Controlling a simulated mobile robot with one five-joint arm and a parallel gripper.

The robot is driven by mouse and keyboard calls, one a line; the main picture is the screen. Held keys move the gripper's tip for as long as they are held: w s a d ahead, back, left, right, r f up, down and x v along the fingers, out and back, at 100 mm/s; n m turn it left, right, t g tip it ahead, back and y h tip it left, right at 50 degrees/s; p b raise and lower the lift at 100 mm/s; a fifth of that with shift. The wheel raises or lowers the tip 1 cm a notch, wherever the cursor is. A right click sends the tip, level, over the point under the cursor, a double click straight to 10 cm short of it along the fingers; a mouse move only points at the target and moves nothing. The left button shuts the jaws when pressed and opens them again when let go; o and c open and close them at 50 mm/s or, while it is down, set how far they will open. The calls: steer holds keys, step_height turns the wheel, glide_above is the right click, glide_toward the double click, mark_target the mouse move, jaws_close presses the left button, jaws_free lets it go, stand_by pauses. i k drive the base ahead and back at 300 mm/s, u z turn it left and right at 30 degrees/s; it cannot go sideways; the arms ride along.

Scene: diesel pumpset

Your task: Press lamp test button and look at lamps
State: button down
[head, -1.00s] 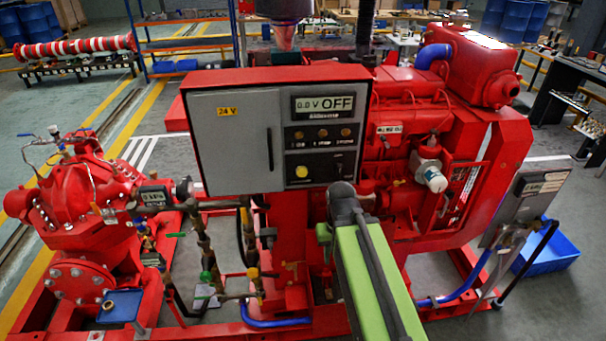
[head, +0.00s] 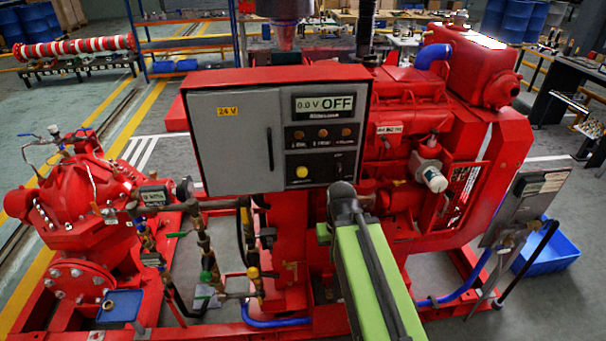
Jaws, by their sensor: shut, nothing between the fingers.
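The control box (head: 235,130) has a grey front in a red frame, with a display (head: 323,104) reading 0.0 V OFF. Below the display is a row of three small amber lamps (head: 322,134); I cannot tell whether they are lit. A round yellow button (head: 302,172) sits on the black panel under them, left of a dark rotary switch. Its label is too small to read. My gripper (head: 342,189), at the dark end of my green arm, is shut and empty. It appears just below the switch in the picture, apart from the yellow button; its fingertips are hard to make out.
A red engine (head: 410,110) stands behind and right of the box. A red pump (head: 75,190) with pipes and valves is at left. A grey box on a stand (head: 520,205) and a blue crate (head: 550,250) are at right. Floor shows beyond the pumpset.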

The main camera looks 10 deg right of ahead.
mark_target(302, 172)
steer(key=z, duration=1.1)
steer(key=k, duration=1.25)
steer(key=u, duration=1.8)
steer(key=i, duration=1)
